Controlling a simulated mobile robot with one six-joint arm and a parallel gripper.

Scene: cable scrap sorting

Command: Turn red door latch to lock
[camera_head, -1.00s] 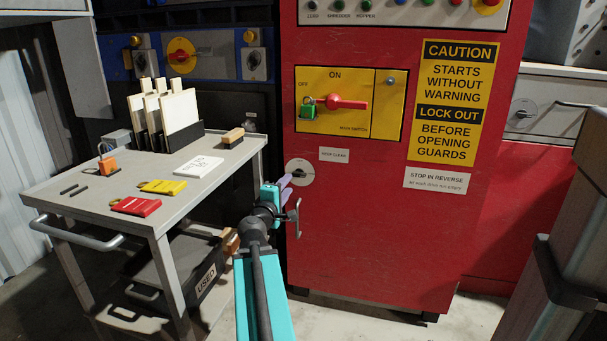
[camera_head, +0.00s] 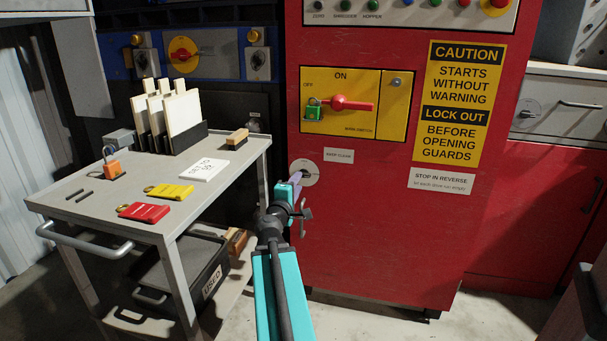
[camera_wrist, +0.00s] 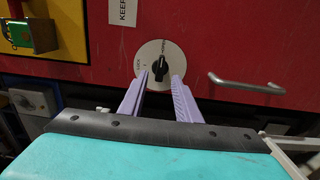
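The latch on the red door (camera_head: 370,235) is a round pale disc (camera_head: 311,168) with a black knob (camera_wrist: 160,67). "LOCK" is printed left of the knob in the wrist view, with more lettering at upper right. The knob stands nearly upright there. My gripper (camera_wrist: 160,76) is open, its two lavender fingers pointing at the disc, one tip on each side below the knob. I cannot tell whether they touch it. In the head view my gripper (camera_head: 296,178) overlaps the left part of the disc and hides the knob.
A metal bar handle (camera_wrist: 247,84) lies right of the disc. Above are a "KEEP CLEAR" label (camera_head: 338,156) and a yellow switch panel (camera_head: 330,128) with red handle and green padlock. A grey cart (camera_head: 150,228) with tags and padlock stands left.

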